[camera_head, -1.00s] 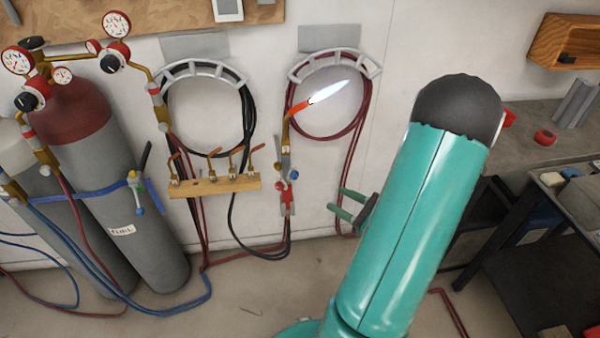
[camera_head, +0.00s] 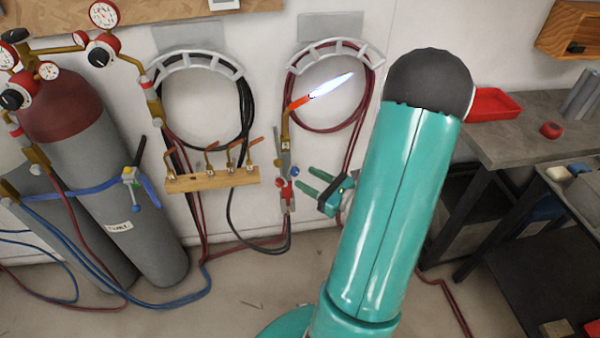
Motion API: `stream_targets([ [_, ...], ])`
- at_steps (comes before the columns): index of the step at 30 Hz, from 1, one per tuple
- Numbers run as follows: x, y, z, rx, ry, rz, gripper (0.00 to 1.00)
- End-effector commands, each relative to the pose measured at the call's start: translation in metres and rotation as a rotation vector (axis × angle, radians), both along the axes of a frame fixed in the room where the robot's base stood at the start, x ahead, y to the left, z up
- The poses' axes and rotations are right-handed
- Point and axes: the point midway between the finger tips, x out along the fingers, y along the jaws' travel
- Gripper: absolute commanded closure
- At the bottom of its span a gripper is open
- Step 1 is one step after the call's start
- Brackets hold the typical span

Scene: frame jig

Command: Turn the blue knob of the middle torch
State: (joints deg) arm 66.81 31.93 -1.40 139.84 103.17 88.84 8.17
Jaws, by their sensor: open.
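A lit torch (camera_head: 285,150) hangs upright on the wall below the right hose hanger, with a pale blue-white flame at its orange-red tip. I take it as the middle torch. Its small blue knob (camera_head: 294,170) shows on the right side of its lower body, with a red knob (camera_head: 280,182) lower left. My gripper (camera_head: 304,179) has green fingers, is open and empty, and points left at the torch's lower body. The fingertips are just right of the blue knob; whether they touch it I cannot tell. My teal arm hides the wall behind it.
Gas cylinders (camera_head: 135,190) with gauges stand at left, with another torch-like fitting (camera_head: 130,177) by the blue strap. A wooden rack (camera_head: 210,182) holds several brass nozzles. Hoses cross the floor. A grey bench (camera_head: 505,140) with a red tray (camera_head: 492,104) stands at right.

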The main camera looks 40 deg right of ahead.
Motion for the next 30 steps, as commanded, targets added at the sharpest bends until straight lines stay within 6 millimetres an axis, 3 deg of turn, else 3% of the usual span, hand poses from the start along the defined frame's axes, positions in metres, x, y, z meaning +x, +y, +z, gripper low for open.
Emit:
stream_targets([
  [7, 0.034, 0.005, 0.0, 0.001, 0.0, 0.002, 0.55],
  [17, 0.039, 0.004, 0.0, 0.001, 0.0, 0.0, 0.55],
  [24, 0.039, 0.004, 0.0, 0.001, 0.0, 0.0, 0.99],
  [30, 0.039, 0.005, 0.0, -0.036, -0.007, 0.0, 0.99],
])
